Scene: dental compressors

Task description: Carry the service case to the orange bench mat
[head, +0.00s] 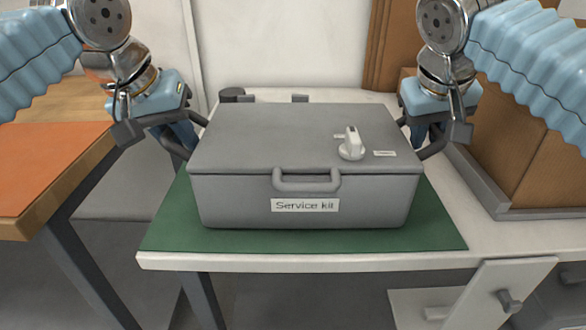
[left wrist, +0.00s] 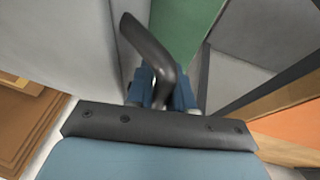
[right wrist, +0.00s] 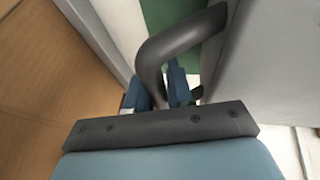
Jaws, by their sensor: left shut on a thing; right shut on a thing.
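The grey service case (head: 240,200), labelled "Service kit", sits level over the green mat (head: 440,232) on the white bench; I cannot tell whether it touches the mat. My left gripper (head: 186,138) is shut on the case's left side handle, a dark bar that shows in the left wrist view (left wrist: 150,50). My right gripper (head: 422,142) is shut on the right side handle, which shows in the right wrist view (right wrist: 175,45). The orange bench mat (head: 50,165) lies on a separate wood-edged bench at the left.
A small light-grey knob-like item (head: 351,145) sits on the case lid. A large brown box (head: 530,150) stands on a grey tray at the right. A gap separates the two benches. A white drawer or door (head: 510,290) stands open at the lower right.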

